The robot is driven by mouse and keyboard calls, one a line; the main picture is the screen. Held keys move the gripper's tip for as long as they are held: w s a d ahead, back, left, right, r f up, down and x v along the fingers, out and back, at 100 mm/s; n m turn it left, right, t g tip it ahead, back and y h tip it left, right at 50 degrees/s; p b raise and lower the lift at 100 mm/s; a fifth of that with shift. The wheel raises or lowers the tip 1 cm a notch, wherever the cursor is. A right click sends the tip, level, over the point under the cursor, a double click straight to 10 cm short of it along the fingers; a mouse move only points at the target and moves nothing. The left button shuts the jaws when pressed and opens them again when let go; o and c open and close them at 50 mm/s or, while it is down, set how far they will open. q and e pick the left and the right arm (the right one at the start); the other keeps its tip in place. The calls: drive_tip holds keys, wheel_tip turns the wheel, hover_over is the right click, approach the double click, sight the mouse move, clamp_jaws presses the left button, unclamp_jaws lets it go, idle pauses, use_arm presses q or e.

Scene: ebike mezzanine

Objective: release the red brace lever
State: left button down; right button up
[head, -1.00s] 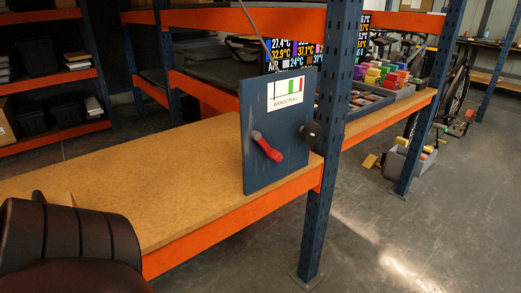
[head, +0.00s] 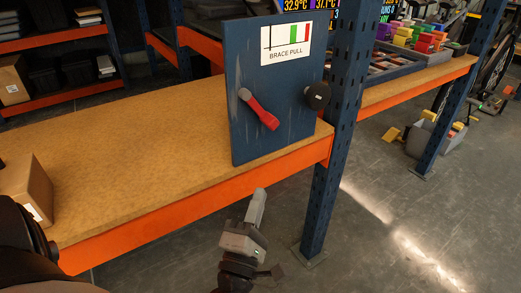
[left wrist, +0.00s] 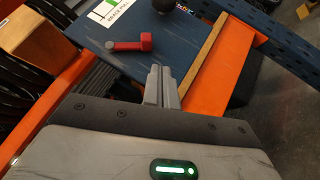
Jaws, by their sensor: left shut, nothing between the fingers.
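The red brace lever (head: 259,110) is mounted on the front of an upright dark blue panel (head: 270,140) labelled "BRACE PULL". It slants down to the right from a grey pivot at its upper left. In the left wrist view the lever (left wrist: 131,44) lies just beyond the fingers. My left gripper (head: 259,194) is below the panel, in front of the orange shelf edge. Its fingers (left wrist: 161,72) are shut with nothing between them, apart from the lever. My right gripper is not in view.
A black round knob (head: 317,95) sticks out at the panel's right edge. A blue upright post (head: 331,150) stands right beside the panel. A cardboard box (head: 26,189) sits on the shelf board (head: 130,140) at left. The board between is clear.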

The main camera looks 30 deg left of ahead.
use_arm(q)
drive_tip(key=a+n+g+y, duration=0.1)
drive_tip(key=a+n+y, duration=0.2)
drive_tip(key=n+y, duration=0.15)
drive_tip(key=p, duration=0.2)
approach(261, 111)
wheel_tip(261, 111, down, 3)
drive_tip(key=w+a, duration=0.1)
drive_tip(key=a, duration=0.2)
drive_tip(key=shift+n+h, duration=0.25)
drive_tip(key=shift+n, duration=0.1)
drive_tip(key=w+r, duration=0.1)
drive_tip(key=w, duration=0.1)
drive_tip(key=w+d+r+p, duration=0.1)
drive_tip(key=shift+w+r, duration=0.15)
drive_tip(key=shift+w, duration=0.25)
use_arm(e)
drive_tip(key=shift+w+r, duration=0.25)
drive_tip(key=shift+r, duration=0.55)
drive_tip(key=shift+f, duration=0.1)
